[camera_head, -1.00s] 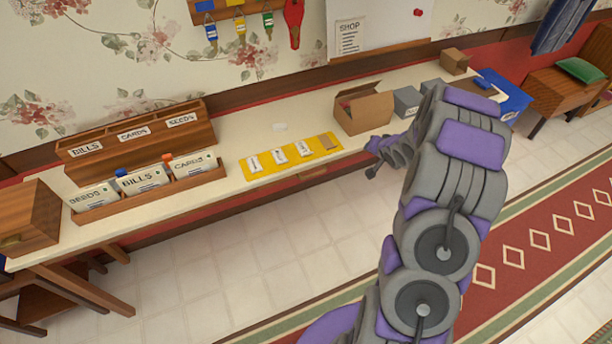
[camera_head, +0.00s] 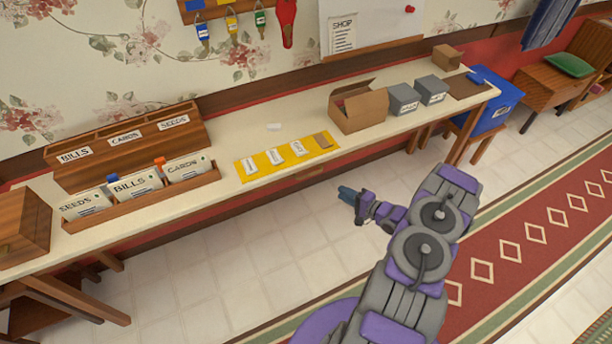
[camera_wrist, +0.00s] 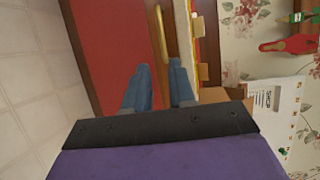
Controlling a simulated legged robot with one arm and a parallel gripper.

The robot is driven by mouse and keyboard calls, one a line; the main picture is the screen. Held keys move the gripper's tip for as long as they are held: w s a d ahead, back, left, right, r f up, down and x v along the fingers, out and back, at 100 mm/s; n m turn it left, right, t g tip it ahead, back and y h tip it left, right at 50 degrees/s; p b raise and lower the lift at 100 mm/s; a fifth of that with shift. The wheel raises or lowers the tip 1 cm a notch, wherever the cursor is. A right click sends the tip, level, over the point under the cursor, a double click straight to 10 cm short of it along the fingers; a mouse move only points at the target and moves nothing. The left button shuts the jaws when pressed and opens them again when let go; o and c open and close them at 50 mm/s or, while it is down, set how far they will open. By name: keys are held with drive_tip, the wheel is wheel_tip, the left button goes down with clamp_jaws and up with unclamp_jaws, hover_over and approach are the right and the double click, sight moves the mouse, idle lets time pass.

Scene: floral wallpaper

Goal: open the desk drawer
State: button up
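The desk (camera_head: 225,150) is a long cream-topped table along the wall. Its wooden drawer front (camera_head: 322,168) is a narrow strip under the front edge, below the yellow mat, seen at a steep angle. In the wrist view the drawer front (camera_wrist: 171,42) is brown wood with a brass bar handle (camera_wrist: 160,32). The drawer looks shut. My gripper (camera_head: 343,194) is in front of and below the desk edge, a little right of the drawer. In the wrist view the blue fingers of my gripper (camera_wrist: 159,68) are apart with nothing between them, and the handle lies ahead of their tips.
On the desktop are a yellow mat (camera_head: 283,157) with labels, an open cardboard box (camera_head: 360,112), grey boxes (camera_head: 403,98) and a card organiser (camera_head: 140,190). A blue bin (camera_head: 497,103) stands at the right end. The tiled floor (camera_head: 270,250) before the desk is clear.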

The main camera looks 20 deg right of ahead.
sight(309, 176)
drive_tip(key=b+x, duration=0.4)
drive_tip(key=x, duration=1.3)
drive_tip(key=shift+w, duration=0.1)
drive_tip(key=shift+c, duration=0.4)
clamp_jaws()
